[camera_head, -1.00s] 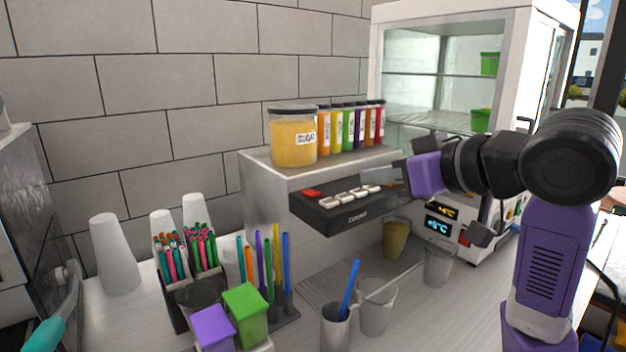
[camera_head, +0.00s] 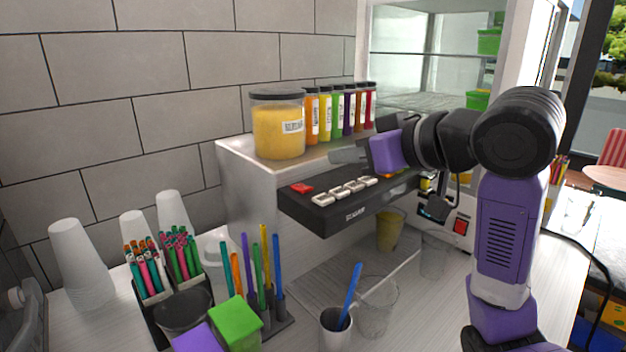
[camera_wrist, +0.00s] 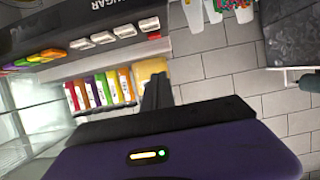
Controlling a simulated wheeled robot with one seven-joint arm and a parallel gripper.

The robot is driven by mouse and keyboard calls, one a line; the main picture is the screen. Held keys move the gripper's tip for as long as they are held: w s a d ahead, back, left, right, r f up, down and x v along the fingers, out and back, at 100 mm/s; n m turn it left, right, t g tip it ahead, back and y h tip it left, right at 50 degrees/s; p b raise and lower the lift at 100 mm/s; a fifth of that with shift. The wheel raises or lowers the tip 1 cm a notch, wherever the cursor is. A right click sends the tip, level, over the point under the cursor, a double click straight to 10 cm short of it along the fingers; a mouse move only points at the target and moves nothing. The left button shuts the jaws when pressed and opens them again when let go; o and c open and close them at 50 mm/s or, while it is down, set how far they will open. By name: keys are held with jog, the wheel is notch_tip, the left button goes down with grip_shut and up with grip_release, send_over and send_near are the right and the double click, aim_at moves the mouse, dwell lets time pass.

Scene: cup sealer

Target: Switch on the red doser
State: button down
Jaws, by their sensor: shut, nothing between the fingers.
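The doser's black control panel (camera_head: 350,214) juts from a pale metal housing. A red switch (camera_head: 301,188) sits at its left end, with several white switches (camera_head: 345,190) beside it. In the wrist view the red switch (camera_wrist: 150,69) and the white switches (camera_wrist: 115,33) show, with more coloured switches (camera_wrist: 40,55) to the left. My gripper (camera_head: 343,152) is shut and empty, hovering above the panel near the housing's front edge. Its dark fingers (camera_wrist: 156,90) show in the wrist view, apart from the red switch. My gripper and wrist hide the panel's right part in the head view.
A yellow jar (camera_head: 277,130) and several coloured bottles (camera_head: 340,112) stand on the housing close behind my gripper. Cups, including a clear one (camera_head: 376,305), stand below. Straw holders (camera_head: 168,292) are at front left. A glass cabinet (camera_head: 425,60) stands behind.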

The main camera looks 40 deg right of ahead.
jog(key=p, duration=0.1)
send_over(300, 186)
jog(key=s, duration=0.4)
notch_tip(300, 186, down, 3)
jog(key=shift+r, duration=0.1)
notch_tip(300, 186, down, 3)
jog(key=shift+d+f, duration=0.1)
jog(key=shift+f, duration=0.55)
jog(key=shift+f+b, duration=0.6)
jog(key=shift+b, duration=0.1)
jog(key=shift+s+r+t, duration=0.1)
jog(key=shift+r+t, duration=0.1)
jog(key=shift+t, duration=0.1)
jog(key=shift+r+p, duration=0.85)
jog(key=shift+p, duration=0.05)
